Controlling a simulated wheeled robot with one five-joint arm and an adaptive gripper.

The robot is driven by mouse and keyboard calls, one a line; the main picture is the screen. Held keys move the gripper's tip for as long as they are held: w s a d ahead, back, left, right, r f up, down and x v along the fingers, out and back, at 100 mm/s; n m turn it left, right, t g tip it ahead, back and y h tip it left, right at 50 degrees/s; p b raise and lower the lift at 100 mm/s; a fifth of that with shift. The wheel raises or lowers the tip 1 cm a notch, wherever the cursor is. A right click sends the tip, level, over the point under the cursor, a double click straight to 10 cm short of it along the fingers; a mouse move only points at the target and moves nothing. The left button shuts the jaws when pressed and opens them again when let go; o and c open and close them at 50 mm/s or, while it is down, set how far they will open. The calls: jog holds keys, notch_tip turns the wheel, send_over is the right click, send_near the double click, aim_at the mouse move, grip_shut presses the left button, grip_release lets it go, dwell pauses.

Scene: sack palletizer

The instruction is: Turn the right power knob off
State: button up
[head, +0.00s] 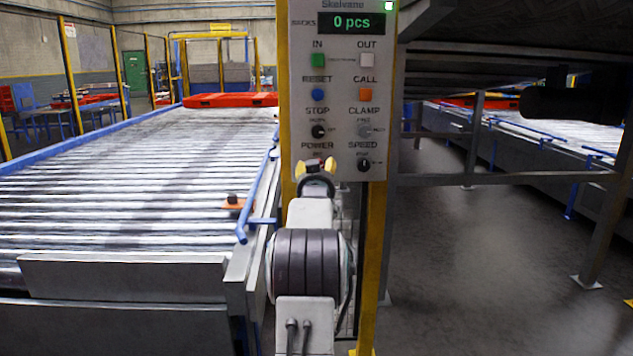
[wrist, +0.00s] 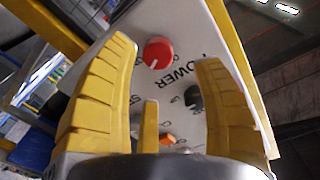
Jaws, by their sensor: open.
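The red power knob (wrist: 157,51) shows in the wrist view on the light control panel (head: 340,110), beside the POWER label. Its pale pointer mark faces down and slightly left in that picture, towards the label side. My gripper (head: 316,166) is open in front of the panel's lower left, and it hides this knob in the head view. In the wrist view my gripper (wrist: 168,50) has its yellow fingers apart, one on each side of the knob. The knob appears ungrasped; whether a finger touches it I cannot tell.
Close by on the panel are the black STOP knob (head: 319,131), grey CLAMP knob (head: 364,131) and black SPEED knob (head: 364,165). Orange CALL (head: 365,95) and blue RESET (head: 318,95) buttons sit above. A roller conveyor (head: 130,190) with a blue rail lies left; steel framing (head: 480,130) stands right.

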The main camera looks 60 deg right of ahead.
jog(key=v, duration=0.6)
jog(key=shift+a, duration=0.15)
jog(key=shift+s, duration=0.15)
